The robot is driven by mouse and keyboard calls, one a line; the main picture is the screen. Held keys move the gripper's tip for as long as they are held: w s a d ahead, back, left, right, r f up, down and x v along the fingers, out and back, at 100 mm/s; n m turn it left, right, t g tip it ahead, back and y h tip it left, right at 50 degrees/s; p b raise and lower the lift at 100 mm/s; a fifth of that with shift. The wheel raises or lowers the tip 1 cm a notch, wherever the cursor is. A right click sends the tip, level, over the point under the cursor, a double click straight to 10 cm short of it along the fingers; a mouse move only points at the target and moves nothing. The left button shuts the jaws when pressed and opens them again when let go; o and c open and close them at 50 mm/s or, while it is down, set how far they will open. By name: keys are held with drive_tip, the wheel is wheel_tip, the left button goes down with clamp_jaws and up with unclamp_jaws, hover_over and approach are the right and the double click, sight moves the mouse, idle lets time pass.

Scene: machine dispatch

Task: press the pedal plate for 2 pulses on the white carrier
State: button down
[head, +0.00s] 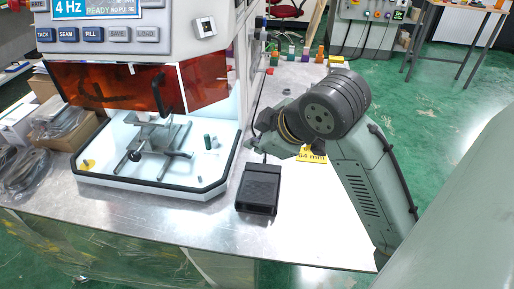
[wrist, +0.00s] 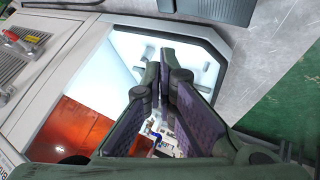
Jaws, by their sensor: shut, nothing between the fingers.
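The black pedal (head: 259,190) lies on the metal bench, just right of the machine's chamber. A dark slab at the top edge of the wrist view looks like part of this pedal (wrist: 208,8). My gripper (wrist: 163,68) is shut and empty, with the white chamber floor behind its fingers. In the head view my arm reaches in from the right and its end is near the chamber's right edge, behind the pedal; the fingertips are hard to make out. Small pieces, one green (head: 207,141) and one whitish (head: 215,143), stand in the chamber; I cannot tell which is the white carrier.
The machine's panel reads 4 Hz and READY (head: 85,9). Its orange doors (head: 204,80) stand above the chamber, which holds a metal fixture (head: 158,145). A yellow label (head: 312,155) lies beside my arm. Several coloured pieces stand at the back. The bench front is clear.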

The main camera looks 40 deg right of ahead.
sight(257, 187)
drive_tip(key=shift+f, duration=0.15)
drive_tip(key=f+b, duration=0.4)
drive_tip(key=f, duration=0.1)
drive_tip(key=f+b, duration=0.3)
drive_tip(key=shift+s+a+f, duration=0.2)
drive_tip(key=shift+a+f, duration=0.05)
drive_tip(key=shift+a, duration=0.1)
idle(1.1)
drive_tip(key=shift+f+b, duration=0.45)
drive_tip(key=shift+s+a+f+b, duration=0.1)
drive_tip(key=shift+f+b, duration=0.5)
drive_tip(key=shift+f, duration=0.1)
idle(0.6)
drive_tip(key=shift+r, duration=0.1)
drive_tip(key=shift+r+p, duration=0.8)
drive_tip(key=shift+r, duration=0.2)
